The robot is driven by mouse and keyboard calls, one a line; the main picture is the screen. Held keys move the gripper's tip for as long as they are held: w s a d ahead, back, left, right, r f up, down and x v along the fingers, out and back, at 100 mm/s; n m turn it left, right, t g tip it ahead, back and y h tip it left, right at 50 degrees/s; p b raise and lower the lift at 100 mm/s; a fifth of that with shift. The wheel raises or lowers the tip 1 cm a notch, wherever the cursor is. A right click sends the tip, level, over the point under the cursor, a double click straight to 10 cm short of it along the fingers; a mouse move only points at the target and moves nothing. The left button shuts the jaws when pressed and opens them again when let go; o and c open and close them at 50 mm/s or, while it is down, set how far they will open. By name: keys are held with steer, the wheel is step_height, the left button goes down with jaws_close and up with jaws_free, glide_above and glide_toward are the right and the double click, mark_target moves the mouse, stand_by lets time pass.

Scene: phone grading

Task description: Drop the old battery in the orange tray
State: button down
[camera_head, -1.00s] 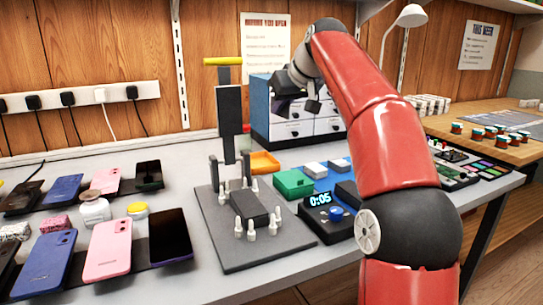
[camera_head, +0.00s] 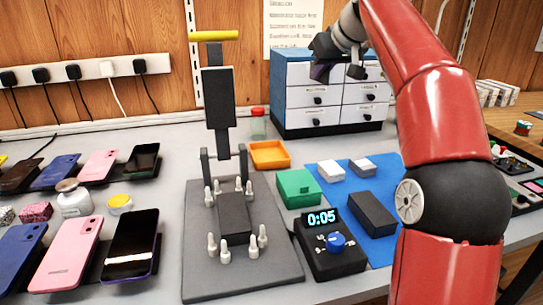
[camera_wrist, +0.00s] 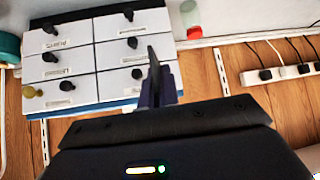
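The orange tray (camera_head: 269,155) lies on the grey table behind the green box, and no object shows in it. My gripper (camera_head: 322,72) is raised in front of the white drawer cabinet, to the right of the tray and above it. In the wrist view the dark and purplish fingers (camera_wrist: 160,85) appear close together. A thin dark flat piece shows at them, and I cannot tell whether it is a finger or a held battery. I cannot identify the old battery for sure. A dark block (camera_head: 233,213) sits among the white pegs of the grey fixture (camera_head: 205,270).
The drawer cabinet (camera_head: 298,98) stands behind. A red-capped bottle (camera_head: 258,122) is beside it. The green box (camera_head: 298,188), white blocks and a dark box (camera_head: 372,213) are on or by the blue mat. A timer (camera_head: 328,245) stands in front. Phones fill the left.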

steer(key=s+a+r+n+y, duration=0.1)
steer(key=a+r+n, duration=0.1)
steer(key=a, duration=1)
steer(key=shift+g, duration=0.4)
steer(key=f+b, duration=0.5)
steer(key=f, duration=0.5)
steer(key=f+b, duration=0.4)
steer(key=f, duration=0.5)
steer(key=shift+s+a+f+b, duration=0.1)
steer(key=shift+a+f+b, duration=0.1)
steer(key=shift+f+b, duration=0.2)
steer(key=shift+f+b, duration=0.5)
steer(key=shift+f, duration=0.05)
steer(key=c, duration=1.6)
jaws_free()
steer(key=shift+c, duration=0.2)
steer(key=shift+r, duration=0.1)
